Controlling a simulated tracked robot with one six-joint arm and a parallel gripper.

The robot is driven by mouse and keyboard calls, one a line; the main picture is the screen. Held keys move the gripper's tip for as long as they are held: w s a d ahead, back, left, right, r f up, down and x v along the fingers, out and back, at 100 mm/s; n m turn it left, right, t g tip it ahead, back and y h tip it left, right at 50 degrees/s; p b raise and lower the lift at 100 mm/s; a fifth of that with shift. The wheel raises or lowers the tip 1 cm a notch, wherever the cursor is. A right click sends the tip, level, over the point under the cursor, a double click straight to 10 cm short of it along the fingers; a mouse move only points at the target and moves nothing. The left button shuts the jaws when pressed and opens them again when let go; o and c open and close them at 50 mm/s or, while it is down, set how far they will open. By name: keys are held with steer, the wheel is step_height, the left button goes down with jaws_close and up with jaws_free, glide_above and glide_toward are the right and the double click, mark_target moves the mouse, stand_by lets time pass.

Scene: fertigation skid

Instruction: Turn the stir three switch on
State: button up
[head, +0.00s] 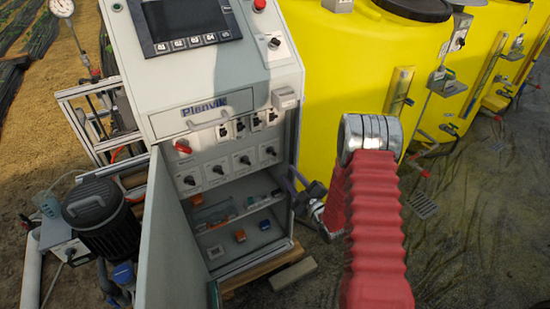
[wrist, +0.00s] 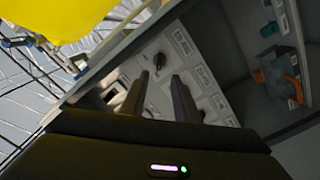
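The open control cabinet (head: 222,158) carries a row of black rotary knobs on its inner panel. They include a far-left knob (head: 190,181), two middle knobs (head: 217,170) (head: 244,160) and a far-right knob (head: 270,151). Their labels are too small to read, so I cannot tell which is the stir three switch. In the wrist view my gripper (wrist: 160,76) is open, with a clear gap between its two fingers. A black knob (wrist: 160,61) shows just beyond the fingertips, roughly between them; contact cannot be told.
A red-handled switch (head: 182,147) and small upper switches (head: 240,125) share the panel. The cabinet door (head: 168,240) hangs open at the left. Shelves below hold small parts. Yellow tanks (head: 335,70) stand close at the right; a black motor-like unit (head: 100,215) stands left.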

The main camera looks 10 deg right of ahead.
mark_target(273, 154)
steer(key=x, duration=1.1)
steer(key=shift+w, duration=0.3)
jaws_close()
